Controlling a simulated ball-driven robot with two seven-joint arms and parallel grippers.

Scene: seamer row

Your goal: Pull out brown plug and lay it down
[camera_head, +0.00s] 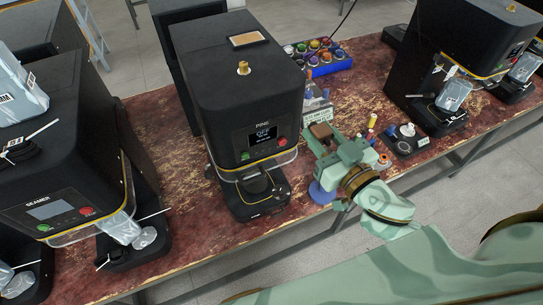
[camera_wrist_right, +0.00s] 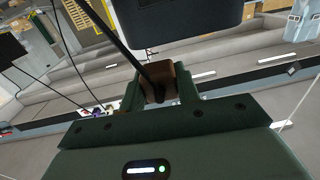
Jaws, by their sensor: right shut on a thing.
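The brown plug (camera_head: 321,131) is a small brown block at the tips of my right gripper (camera_head: 322,146), right of the middle machine. My right gripper is shut on it. In the right wrist view the brown plug (camera_wrist_right: 157,84) sits between the two green fingers, and a black cable runs from it to the upper left. Whether the plug touches a socket is hidden; I cannot tell. My left gripper is not in view.
The middle black machine (camera_head: 235,85) stands left of my right gripper. Behind the gripper are a small labelled holder (camera_head: 317,108) and a blue tray of coloured spools (camera_head: 325,66). A blue disc (camera_head: 321,193) lies below the gripper. A black base (camera_head: 405,140) stands to the right.

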